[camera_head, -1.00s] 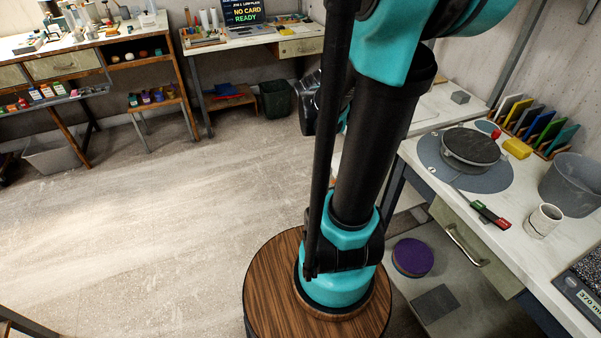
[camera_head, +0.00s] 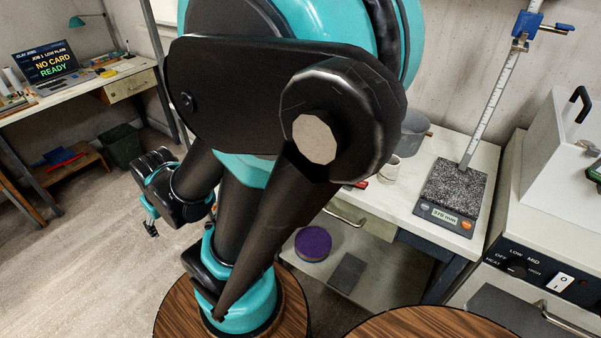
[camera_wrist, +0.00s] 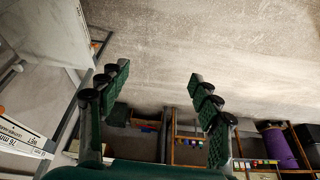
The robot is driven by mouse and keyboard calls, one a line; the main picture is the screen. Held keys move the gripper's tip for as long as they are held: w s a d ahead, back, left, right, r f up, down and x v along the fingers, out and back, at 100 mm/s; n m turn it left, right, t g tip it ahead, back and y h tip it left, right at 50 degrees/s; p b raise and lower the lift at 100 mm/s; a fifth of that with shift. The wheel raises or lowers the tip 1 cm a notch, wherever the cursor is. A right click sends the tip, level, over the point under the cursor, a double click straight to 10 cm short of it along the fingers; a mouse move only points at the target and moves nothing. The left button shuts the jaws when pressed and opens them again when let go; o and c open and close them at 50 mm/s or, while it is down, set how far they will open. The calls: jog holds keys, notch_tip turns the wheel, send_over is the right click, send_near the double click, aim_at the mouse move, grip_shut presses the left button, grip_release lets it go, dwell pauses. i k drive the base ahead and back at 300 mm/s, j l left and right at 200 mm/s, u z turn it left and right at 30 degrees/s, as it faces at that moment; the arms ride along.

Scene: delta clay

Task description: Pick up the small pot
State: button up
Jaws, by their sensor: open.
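A small pale cup-like pot (camera_head: 389,169) stands on the white worktop at the right in the head view, partly hidden behind my arm. I cannot tell if it is the small pot meant. My gripper (camera_head: 151,228) hangs at the left of the head view, over the floor and well away from that pot. In the wrist view my gripper (camera_wrist: 157,82) has its two green-padded fingers spread wide with nothing between them. The pot does not show clearly in the wrist view.
A grey bucket (camera_head: 414,132) stands behind the pot. A height gauge with a speckled plate (camera_head: 453,188) is to its right, then a heater box (camera_head: 540,245). A purple disc (camera_head: 313,243) lies on the lower shelf. Open floor (camera_head: 75,265) is at the left.

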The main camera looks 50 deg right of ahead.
aim_at(388, 175)
jog(key=k+j, duration=0.15)
jog(key=j, duration=0.2)
jog(key=k+j, duration=0.2)
jog(key=j, duration=0.15)
jog(key=k+j, duration=0.15)
jog(key=j, duration=0.2)
jog(key=j+z, duration=0.1)
jog(key=z, duration=2.25)
jog(key=l+u, duration=0.1)
jog(key=l, duration=0.15)
